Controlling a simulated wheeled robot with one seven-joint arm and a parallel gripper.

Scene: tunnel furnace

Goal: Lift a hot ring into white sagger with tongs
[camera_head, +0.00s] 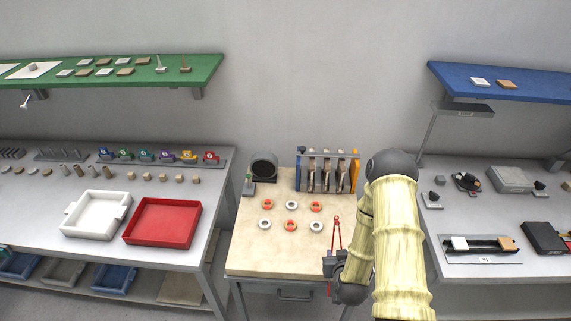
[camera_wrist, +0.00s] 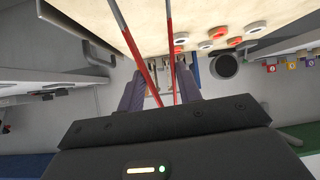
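My gripper (camera_head: 333,262) is at the front right of the cream-topped table (camera_head: 245,255), shut on red tongs (camera_head: 336,232). In the wrist view, two red tong arms (camera_wrist: 169,45) run between the gripper's dark fingers (camera_wrist: 160,92), spread apart at the far end, with no ring between them. Three orange-red rings (camera_head: 290,225) and three pale rings (camera_head: 291,205) lie in two rows on the table, left of the tongs. The orange-red rings also show in the wrist view (camera_wrist: 219,33). The white sagger (camera_head: 88,236) sits empty on the left bench.
A red tray (camera_head: 160,242) stands right of the white sagger. A rack with upright tools (camera_head: 327,172) and a dark round cylinder (camera_head: 263,166) stand at the table's back. A right bench (camera_head: 450,215) holds various items. A gap separates the left bench from the table.

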